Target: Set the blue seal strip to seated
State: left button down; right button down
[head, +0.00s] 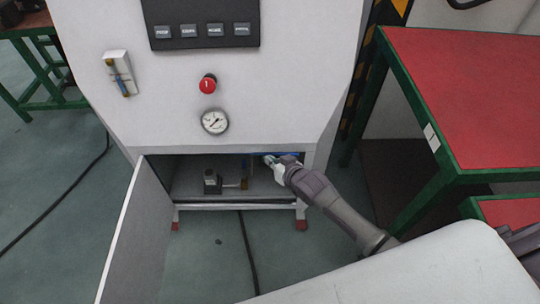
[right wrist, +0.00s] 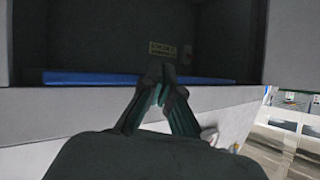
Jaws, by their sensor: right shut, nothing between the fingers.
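The blue seal strip (right wrist: 92,77) runs along the edge of the dark compartment opening in the right wrist view, with the fingers crossing in front of its middle. A short blue piece of it shows in the head view (head: 290,154) under the upper edge of the opening, beside my gripper. My right gripper (head: 268,160) is at the upper right of the opening. Its fingers (right wrist: 158,84) are shut and empty, with their tips at the strip; I cannot tell whether they touch it. My left gripper is not in view.
The compartment door (head: 125,235) stands open at the left. Inside is a small dark device (head: 212,181) with brass fittings. A gauge (head: 215,121) and a red button (head: 207,84) are above. A red-topped green table (head: 470,90) stands at right, close to my arm.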

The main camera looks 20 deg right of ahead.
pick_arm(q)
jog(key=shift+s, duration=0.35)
pick_arm(e)
jog(key=shift+w+d, duration=0.1)
jog(key=shift+w, duration=0.25)
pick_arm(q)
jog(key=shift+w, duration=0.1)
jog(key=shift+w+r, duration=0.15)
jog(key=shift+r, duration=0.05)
pick_arm(e)
jog(key=shift+w, duration=0.2)
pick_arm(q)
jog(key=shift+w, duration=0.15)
pick_arm(e)
jog(key=shift+w+d, duration=0.15)
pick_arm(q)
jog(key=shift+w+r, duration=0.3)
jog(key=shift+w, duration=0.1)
